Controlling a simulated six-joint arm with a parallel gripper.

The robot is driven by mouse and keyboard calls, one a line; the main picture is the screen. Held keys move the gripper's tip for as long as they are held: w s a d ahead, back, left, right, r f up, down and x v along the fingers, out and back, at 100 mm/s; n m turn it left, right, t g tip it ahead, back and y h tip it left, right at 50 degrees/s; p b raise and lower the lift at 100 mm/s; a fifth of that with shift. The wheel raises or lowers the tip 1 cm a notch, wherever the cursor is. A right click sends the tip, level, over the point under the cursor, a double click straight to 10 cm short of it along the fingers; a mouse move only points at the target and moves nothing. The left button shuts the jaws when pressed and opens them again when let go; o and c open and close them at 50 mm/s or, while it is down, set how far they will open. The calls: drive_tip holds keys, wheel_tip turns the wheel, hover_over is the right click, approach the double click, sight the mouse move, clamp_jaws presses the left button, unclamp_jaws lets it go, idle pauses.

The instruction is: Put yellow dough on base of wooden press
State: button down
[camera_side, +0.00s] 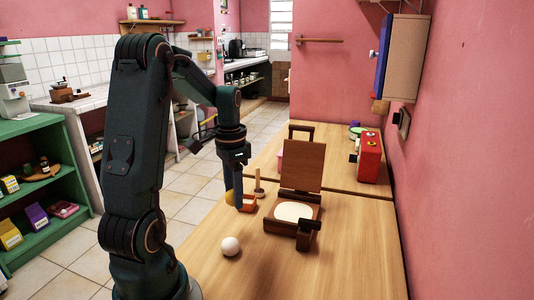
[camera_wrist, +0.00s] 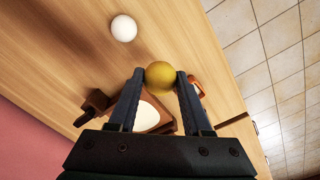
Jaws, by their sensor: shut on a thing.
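The yellow dough (camera_wrist: 160,75) is a round ball held between the fingertips of my gripper (camera_wrist: 160,74) in the wrist view. In the side view, the dough (camera_side: 229,197) shows partly behind my gripper (camera_side: 235,197), near the table's left edge. Its height above the table is hard to tell. The wooden press (camera_side: 303,167) stands open to the right of my gripper, its lid upright. A pale round disc (camera_side: 294,212) lies on the press base (camera_side: 275,226). In the wrist view, my fingers partly cover the base and disc (camera_wrist: 146,117).
A white ball (camera_side: 231,246) lies on the table in front of the press. An orange-red open holder (camera_side: 247,204) and a wooden upright peg (camera_side: 259,184) stand close to my gripper. A red box (camera_side: 369,157) stands farther back. The table's front right is clear.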

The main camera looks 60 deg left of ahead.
drive_tip(key=r, duration=0.3)
drive_tip(key=shift+w+a, duration=0.2)
drive_tip(key=shift+a, duration=0.05)
drive_tip(key=w+a+r, duration=0.3)
drive_tip(key=w, duration=0.1)
hover_over(294, 213)
drive_tip(key=shift+m, duration=0.4)
wheel_tip(294, 213, down, 8)
drive_tip(key=shift+r, duration=0.25)
drive_tip(key=shift+s+f, duration=0.1)
drive_tip(key=shift+f, duration=1.95)
drive_tip(key=shift+f, duration=0.15)
drive_tip(key=shift+c, duration=1.7)
unclamp_jaws()
